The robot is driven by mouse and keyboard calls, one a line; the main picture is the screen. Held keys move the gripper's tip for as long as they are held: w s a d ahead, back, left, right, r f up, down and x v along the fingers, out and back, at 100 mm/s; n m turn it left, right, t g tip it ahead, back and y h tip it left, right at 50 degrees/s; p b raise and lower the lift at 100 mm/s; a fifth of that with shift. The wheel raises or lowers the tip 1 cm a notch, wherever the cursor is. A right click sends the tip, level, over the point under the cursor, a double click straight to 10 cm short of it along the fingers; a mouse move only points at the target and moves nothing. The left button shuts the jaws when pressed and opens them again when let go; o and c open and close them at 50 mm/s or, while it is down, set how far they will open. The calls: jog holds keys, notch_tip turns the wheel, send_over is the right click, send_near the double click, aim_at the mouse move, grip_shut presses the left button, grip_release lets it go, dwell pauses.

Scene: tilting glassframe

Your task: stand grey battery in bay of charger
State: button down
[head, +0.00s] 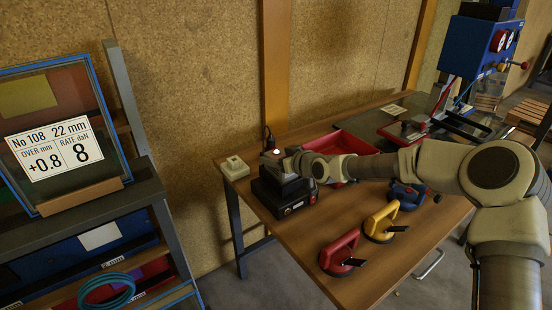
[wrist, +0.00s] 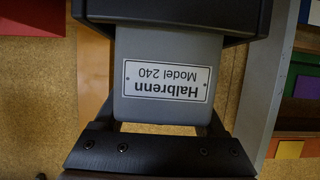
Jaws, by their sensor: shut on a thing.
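The grey battery (wrist: 165,62), labelled "Halbrenn Model 240", fills the middle of the wrist view, and its label reads upside down there. My gripper (wrist: 164,128) is shut on it, with dark jaws at its two sides. In the head view my gripper (head: 283,161) is at the table's far left corner, over the black charger (head: 290,205). A dark body (wrist: 170,22), apparently the charger, crosses the top of the wrist view and hides the battery's lower end. I cannot tell how deep the battery sits in the bay.
A red suction lifter (head: 340,253), a yellow one (head: 381,224) and a blue one (head: 408,194) stand on the wooden table (head: 300,262). A red tray (head: 343,143) lies behind my arm. A small pale box (head: 234,167) is left of the charger. A shelf rack (head: 150,190) stands left.

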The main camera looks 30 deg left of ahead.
jog(key=shift+r, duration=0.1)
grip_release()
jog(key=p+v, duration=0.1)
jog(key=v, duration=1.1)
jog(key=shift+p, duration=0.3)
jog(key=shift+s, duration=0.1)
